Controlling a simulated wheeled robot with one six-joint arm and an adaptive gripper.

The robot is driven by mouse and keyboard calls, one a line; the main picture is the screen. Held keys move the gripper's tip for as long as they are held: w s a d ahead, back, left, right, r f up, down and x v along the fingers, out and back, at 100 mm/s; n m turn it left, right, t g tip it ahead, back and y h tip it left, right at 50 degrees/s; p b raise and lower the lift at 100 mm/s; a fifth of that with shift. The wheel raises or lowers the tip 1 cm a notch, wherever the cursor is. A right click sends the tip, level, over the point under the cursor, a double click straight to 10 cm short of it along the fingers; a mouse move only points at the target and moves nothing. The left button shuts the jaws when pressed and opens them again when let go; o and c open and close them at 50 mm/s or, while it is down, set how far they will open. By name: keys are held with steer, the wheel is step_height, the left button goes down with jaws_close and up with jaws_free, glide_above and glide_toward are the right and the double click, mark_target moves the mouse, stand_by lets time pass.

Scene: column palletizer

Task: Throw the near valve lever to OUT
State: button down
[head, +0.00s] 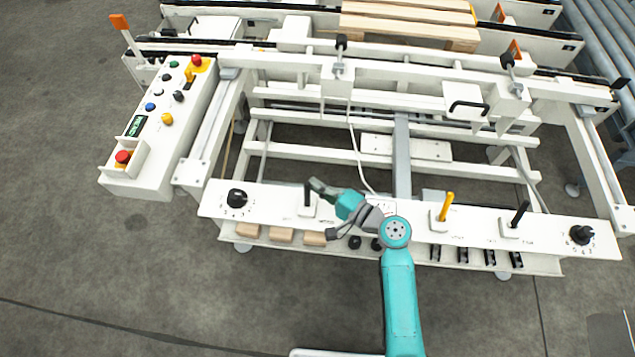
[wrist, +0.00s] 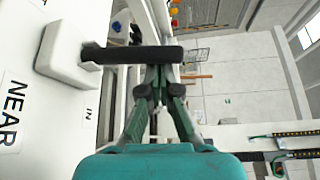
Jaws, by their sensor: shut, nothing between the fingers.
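The near valve lever is a black bar on a white base. It shows in the head view (head: 307,196), on the left part of the white front panel, and in the wrist view (wrist: 140,54), beside the printed words NEAR and IN. My gripper (head: 314,184) is at the lever in the head view. In the wrist view my gripper (wrist: 160,76) has its fingers closed together, and the lever crosses in front of their tips. Nothing is held between them. Whether fingers and lever touch, I cannot tell. The OUT marking cannot be made out.
The front panel (head: 375,208) also carries a yellow lever (head: 446,207), another black lever (head: 519,214) and a dial at each end. Wooden blocks (head: 281,235) lie on the ledge below. A button console (head: 160,125) stands at the left.

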mark_target(306, 191)
steer(key=s+n, duration=0.1)
steer(key=n+y, duration=0.1)
steer(key=shift+s+r+n+t, duration=0.15)
steer(key=shift+s+n+t, duration=0.15)
steer(key=shift+s+t, duration=0.1)
steer(key=shift+s, duration=0.7)
steer(key=shift+s+a, duration=0.1)
steer(key=shift+s, duration=0.25)
steer(key=shift+s+f, duration=0.2)
steer(key=shift+s, duration=0.05)
steer(key=w+r, duration=0.2)
steer(key=w, duration=0.2)
steer(key=v, duration=0.3)
steer(key=f+v, duration=0.1)
steer(key=v, duration=0.2)
steer(key=w+v, duration=0.1)
steer(key=v, duration=0.2)
steer(key=shift+d+f, duration=0.2)
steer(key=shift+f, duration=0.1)
steer(key=shift+v, duration=0.95)
steer(key=shift+f, duration=0.15)
